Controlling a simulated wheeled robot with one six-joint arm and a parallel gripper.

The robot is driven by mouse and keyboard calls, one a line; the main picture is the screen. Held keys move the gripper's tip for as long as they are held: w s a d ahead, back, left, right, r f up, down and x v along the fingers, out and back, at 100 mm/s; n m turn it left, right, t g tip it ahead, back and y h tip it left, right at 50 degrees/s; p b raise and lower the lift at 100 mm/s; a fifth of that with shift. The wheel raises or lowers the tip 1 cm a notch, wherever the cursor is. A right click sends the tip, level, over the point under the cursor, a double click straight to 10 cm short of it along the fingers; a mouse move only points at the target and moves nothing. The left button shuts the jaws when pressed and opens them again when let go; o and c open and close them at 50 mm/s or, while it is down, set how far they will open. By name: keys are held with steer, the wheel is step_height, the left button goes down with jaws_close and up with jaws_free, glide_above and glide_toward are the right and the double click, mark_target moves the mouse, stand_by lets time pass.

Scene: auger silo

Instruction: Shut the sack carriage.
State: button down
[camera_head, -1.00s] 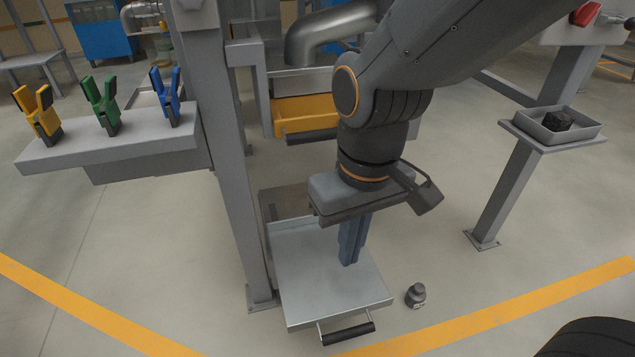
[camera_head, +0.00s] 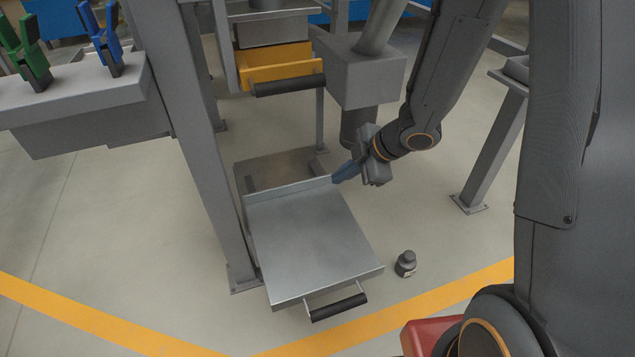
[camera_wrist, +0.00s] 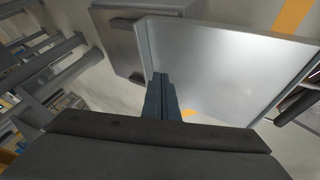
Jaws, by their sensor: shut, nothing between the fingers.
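The sack carriage (camera_head: 305,236) is a flat silver tray low above the floor, pulled out toward me from its base. Its dark handle (camera_head: 338,307) is on the near edge, and a raised lip (camera_head: 290,189) runs along its back edge. In the wrist view the tray (camera_wrist: 225,65) fills the upper right. My gripper (camera_head: 336,179) has blue fingers, shut and empty, at the right end of the back lip. In the wrist view the fingers (camera_wrist: 158,88) overlap the lip's edge; I cannot tell whether they touch it.
A yellow drawer (camera_head: 275,68) with a dark handle hangs above and behind. A grey post (camera_head: 205,150) stands left of the tray. A small dark weight (camera_head: 405,263) sits on the floor to its right. Green (camera_head: 25,50) and blue (camera_head: 105,40) clamps stand on a left shelf.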

steer(key=f, duration=0.1)
steer(key=b, duration=0.6)
glide_toward(305, 187)
steer(key=s+f, duration=0.2)
steer(key=f, duration=0.1)
steer(key=shift+s+a+f, duration=0.15)
steer(key=shift+a+f, duration=0.15)
steer(key=shift+a, duration=0.1)
steer(key=w, duration=0.1)
steer(key=w+a, duration=0.1)
steer(key=w, duration=0.1)
steer(key=shift+w+a+b, duration=0.1)
steer(key=shift+w+b, duration=0.25)
steer(key=shift+w, duration=0.1)
steer(key=shift+r, duration=0.1)
